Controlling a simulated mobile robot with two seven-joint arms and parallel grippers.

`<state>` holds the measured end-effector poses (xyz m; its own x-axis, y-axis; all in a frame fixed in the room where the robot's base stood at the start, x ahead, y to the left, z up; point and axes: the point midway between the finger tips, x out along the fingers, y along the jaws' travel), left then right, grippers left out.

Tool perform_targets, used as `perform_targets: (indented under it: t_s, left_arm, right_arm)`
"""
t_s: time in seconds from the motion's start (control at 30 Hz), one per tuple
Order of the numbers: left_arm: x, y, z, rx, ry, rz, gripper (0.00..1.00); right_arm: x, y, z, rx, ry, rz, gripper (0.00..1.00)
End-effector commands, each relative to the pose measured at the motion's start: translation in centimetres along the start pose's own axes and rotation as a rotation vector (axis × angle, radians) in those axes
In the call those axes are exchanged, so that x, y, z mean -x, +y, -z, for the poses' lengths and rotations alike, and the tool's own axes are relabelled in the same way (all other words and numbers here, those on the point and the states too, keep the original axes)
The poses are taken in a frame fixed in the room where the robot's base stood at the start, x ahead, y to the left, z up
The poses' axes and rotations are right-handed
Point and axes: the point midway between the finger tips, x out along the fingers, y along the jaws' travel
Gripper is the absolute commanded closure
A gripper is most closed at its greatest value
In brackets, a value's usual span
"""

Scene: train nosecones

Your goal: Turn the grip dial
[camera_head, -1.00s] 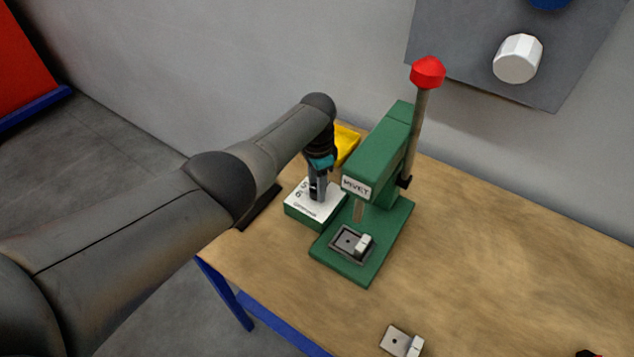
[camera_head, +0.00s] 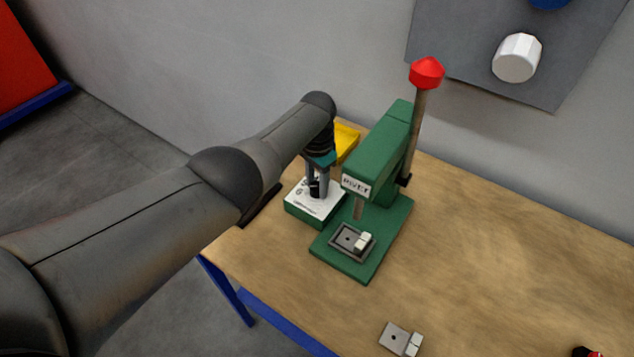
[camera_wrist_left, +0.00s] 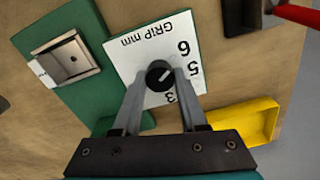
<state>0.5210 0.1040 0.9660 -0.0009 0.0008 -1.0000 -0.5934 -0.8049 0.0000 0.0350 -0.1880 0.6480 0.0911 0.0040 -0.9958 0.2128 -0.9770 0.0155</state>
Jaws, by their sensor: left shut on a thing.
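The grip dial is a small black knob (camera_wrist_left: 158,74) with a light pointer line on a white plate (camera_wrist_left: 142,45) marked "GRIP mm" with numbers 3, 5 and 6. In the left wrist view the pointer slants up and right, roughly toward the 6. The plate tops a low green box (camera_head: 300,213), left of the green rivet press (camera_head: 381,148). My left gripper (camera_head: 317,192) points down at the plate, its two fingers closed on opposite sides of the knob; its fingers also show in the left wrist view (camera_wrist_left: 159,83). My right gripper is not in view.
The press stands close to the box, with a red-topped lever (camera_head: 427,73). A yellow tray (camera_head: 346,142) is behind the box. A dark object (camera_wrist_left: 242,17) lies beside the box. A small metal part (camera_head: 401,339) lies in front; the table's right side is mostly clear.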

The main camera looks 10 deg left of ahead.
Motion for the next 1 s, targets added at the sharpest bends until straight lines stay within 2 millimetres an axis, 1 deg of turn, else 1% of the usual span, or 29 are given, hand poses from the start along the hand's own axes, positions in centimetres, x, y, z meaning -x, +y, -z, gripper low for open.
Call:
perform_targets:
  t_s: [0.07,0.1,0.33,0.57,0.67,0.77,0.87,1.0]
  left_arm:
    - [0.1,-0.1,0.0,0.002,0.0,0.001,1.0]
    - [0.1,-0.1,0.0,0.002,0.0,0.001,0.54]
    - [0.1,-0.1,0.0,0.001,0.0,0.0,0.28]
    - [0.1,0.0,0.0,0.0,0.001,0.0,0.28]
    - [0.4,0.0,0.0,0.0,0.001,0.0,0.28]
    - [1.5,0.0,0.1,0.0,0.003,0.001,0.28]
    - [3.1,-0.1,0.0,0.0,0.003,0.002,0.28]
    - [5.8,-0.1,0.0,-0.001,0.003,0.002,0.28]
  right_arm:
    - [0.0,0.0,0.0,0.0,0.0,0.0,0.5]
    - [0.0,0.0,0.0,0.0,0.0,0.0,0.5]
    - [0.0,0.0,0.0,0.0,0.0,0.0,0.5]
    - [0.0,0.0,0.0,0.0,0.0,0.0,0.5]
    - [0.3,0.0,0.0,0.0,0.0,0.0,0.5]
    - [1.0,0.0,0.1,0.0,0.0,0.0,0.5]
    - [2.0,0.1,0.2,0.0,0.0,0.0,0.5]
    - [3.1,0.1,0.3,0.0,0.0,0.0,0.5]
